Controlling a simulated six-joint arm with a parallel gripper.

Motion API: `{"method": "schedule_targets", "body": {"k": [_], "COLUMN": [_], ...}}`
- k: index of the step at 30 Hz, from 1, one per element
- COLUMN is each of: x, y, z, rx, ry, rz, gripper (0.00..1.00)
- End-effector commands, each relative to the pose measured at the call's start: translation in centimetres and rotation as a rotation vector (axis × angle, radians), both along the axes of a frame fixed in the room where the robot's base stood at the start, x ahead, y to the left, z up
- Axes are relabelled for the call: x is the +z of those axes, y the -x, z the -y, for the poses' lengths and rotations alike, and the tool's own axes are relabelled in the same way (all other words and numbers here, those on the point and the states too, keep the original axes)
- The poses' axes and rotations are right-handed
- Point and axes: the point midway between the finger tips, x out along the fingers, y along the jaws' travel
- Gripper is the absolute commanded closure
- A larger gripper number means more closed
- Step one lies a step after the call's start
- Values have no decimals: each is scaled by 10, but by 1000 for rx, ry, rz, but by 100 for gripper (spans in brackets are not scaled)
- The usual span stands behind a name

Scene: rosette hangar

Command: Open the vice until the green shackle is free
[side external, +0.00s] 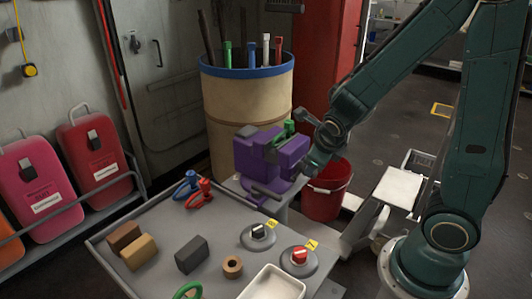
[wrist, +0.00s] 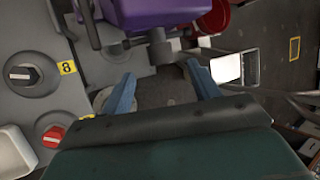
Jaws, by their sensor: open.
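The purple vice (side external: 262,158) stands at the far right corner of the grey table. The green shackle (side external: 284,132) sits at the top of the vice, seemingly between its jaws; the exact grip is too small to tell. In the wrist view the purple vice body (wrist: 165,10) fills the top edge, with its grey screw end (wrist: 160,45) below it. The shackle is not visible there. My gripper (wrist: 162,88) is open, its two blue fingers apart on either side below the screw end, with nothing held. In the side view my wrist is close to the vice's right side.
The table (side external: 215,225) carries blue pliers-like (side external: 187,184) and red (side external: 199,192) items, several blocks, two knobs (side external: 258,236) (side external: 299,260) and a white tray (side external: 272,285). A red bucket (side external: 326,192) stands right of the vice, a barrel (side external: 240,110) behind it.

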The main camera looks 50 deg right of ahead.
Motion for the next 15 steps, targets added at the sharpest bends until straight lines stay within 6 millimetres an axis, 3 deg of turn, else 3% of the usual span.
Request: {"method": "schedule_targets", "body": {"k": [15], "x": [41], "y": [18], "z": [-21], "rx": [2], "ry": [1], "rz": [4], "gripper": [39]}}
